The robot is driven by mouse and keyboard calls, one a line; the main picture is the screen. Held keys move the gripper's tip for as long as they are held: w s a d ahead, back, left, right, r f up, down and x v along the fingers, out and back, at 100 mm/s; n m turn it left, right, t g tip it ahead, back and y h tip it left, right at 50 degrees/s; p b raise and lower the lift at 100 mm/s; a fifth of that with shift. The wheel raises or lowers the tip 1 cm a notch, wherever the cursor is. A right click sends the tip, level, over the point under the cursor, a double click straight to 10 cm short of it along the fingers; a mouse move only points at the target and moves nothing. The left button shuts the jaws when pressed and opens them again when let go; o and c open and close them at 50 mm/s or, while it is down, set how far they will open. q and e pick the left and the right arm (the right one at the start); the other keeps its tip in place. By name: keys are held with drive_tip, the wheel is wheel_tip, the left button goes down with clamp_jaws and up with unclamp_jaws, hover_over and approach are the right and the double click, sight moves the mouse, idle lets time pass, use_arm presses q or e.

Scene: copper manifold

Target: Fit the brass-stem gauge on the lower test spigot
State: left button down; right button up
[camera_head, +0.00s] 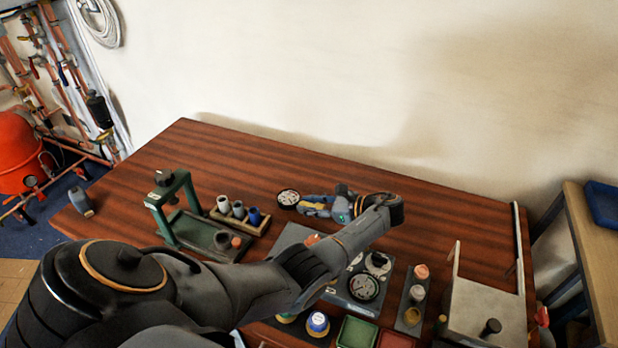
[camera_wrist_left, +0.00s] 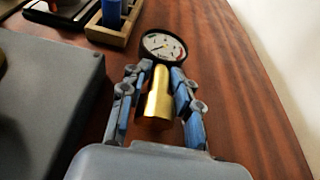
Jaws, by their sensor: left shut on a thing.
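The gauge (camera_head: 288,198) has a white round dial with a black rim; it also shows in the left wrist view (camera_wrist_left: 163,46) with its brass stem (camera_wrist_left: 158,98) pointing back toward my palm. My left gripper (camera_head: 312,206) is shut on the brass stem; in the left wrist view its blue-padded fingers (camera_wrist_left: 158,85) lie on both sides of it. The gauge is over the table's middle, right of the wooden rack. Copper pipework (camera_head: 62,80) with valves is on the wall at far left; I cannot make out the lower test spigot. My right gripper is not in view.
A green stand (camera_head: 163,225) and a wooden rack (camera_head: 262,226) with several small cylinders stand left of the gauge. A grey board with another gauge (camera_head: 364,287) lies nearer. A pale box (camera_head: 485,310) is at right. The table's back strip is clear.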

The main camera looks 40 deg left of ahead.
use_arm(q)
drive_tip(key=shift+f, duration=0.85)
drive_tip(key=shift+f+b, duration=0.15)
drive_tip(key=shift+b, duration=0.15)
drive_tip(key=c, duration=1)
unclamp_jaws()
drive_tip(key=shift+o, duration=0.2)
